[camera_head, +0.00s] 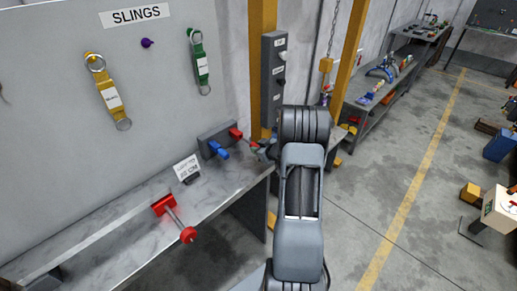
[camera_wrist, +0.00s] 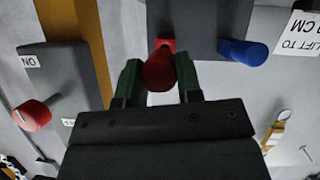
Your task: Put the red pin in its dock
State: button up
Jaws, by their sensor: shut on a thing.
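My gripper (camera_wrist: 159,75) is shut on the red pin (camera_wrist: 158,72), whose rounded red end shows between the two green fingers in the wrist view. The pin lines up with a red part on the face of the dark grey dock block (camera_wrist: 193,18). I cannot tell how deep it sits there. In the head view the red pin (camera_head: 236,133) shows at the block's right end, with my gripper (camera_head: 260,147) just right of it, partly hidden by my arm. A blue pin (camera_head: 218,149) sticks out of the same block, left of the red one.
A red bracket with a metal rod and red knob (camera_head: 187,234) stands on the bench (camera_head: 120,240), near a small sign (camera_head: 186,167). A grey control box (camera_head: 273,80) on a yellow post is close behind my gripper. Slings hang on the wall board; open floor lies right.

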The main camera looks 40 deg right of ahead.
aim_at(247, 141)
jog(key=shift+w+a, duration=0.2)
jog(key=shift+w, duration=0.9)
jog(key=shift+w+a, duration=0.2)
jog(key=shift+w, duration=0.95)
jog(key=shift+w+a, duration=0.2)
jog(key=shift+w, duration=0.9)
jog(key=o, duration=1.2)
jog(key=shift+c, duration=0.2)
jog(key=shift+s, duration=0.1)
jog(key=v, duration=1.3)
jog(key=shift+s+r+b, duration=0.25)
jog(key=shift+s+b, duration=0.05)
jog(key=shift+b, duration=0.1)
